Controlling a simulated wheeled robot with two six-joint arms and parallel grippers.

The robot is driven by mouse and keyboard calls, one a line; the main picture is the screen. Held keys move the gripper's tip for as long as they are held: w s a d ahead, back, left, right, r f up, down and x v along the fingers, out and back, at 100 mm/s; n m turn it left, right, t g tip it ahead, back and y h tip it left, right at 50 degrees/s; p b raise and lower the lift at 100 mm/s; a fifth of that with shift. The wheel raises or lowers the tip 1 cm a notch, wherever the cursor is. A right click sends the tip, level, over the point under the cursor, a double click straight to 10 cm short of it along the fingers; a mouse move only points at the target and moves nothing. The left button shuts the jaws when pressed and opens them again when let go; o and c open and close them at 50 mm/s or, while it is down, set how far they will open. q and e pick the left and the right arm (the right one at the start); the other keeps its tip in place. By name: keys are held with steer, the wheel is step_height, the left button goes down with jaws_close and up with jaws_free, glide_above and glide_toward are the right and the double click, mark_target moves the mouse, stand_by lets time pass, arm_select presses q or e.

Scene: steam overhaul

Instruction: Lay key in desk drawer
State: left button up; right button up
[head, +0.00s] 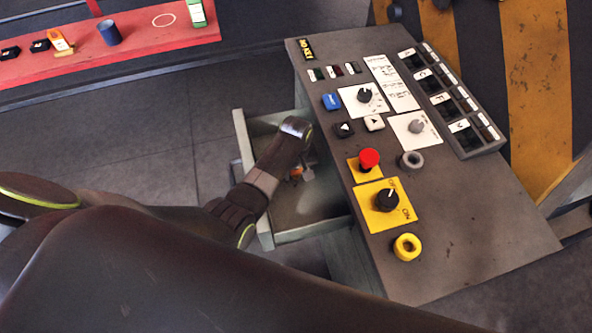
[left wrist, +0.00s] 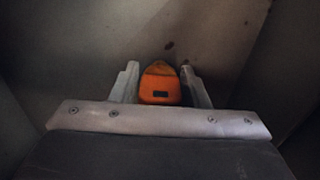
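The key shows as an orange tag (left wrist: 160,88) between the two grey fingers of my left gripper (left wrist: 160,80) in the left wrist view. The fingers lie against its two sides. In the head view my left gripper (head: 300,168) reaches down into the desk drawer (head: 300,233), which is pulled out from the console. A small orange part of the key (head: 296,173) shows beside the fingers there. The drawer's bare floor is close below; whether the key touches it I cannot tell. My right gripper is not in view.
The control console (head: 480,225) stands right of the drawer, with a red button (head: 369,159), a yellow switch plate and several knobs on top. A red bench (head: 140,45) at the upper left holds a blue cup (head: 109,32) and small items. Open floor lies between them.

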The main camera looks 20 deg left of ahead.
arm_select(q)
steer(key=shift+o, duration=1.2)
step_height(320, 180, up, 12)
steer(key=shift+r, duration=0.15)
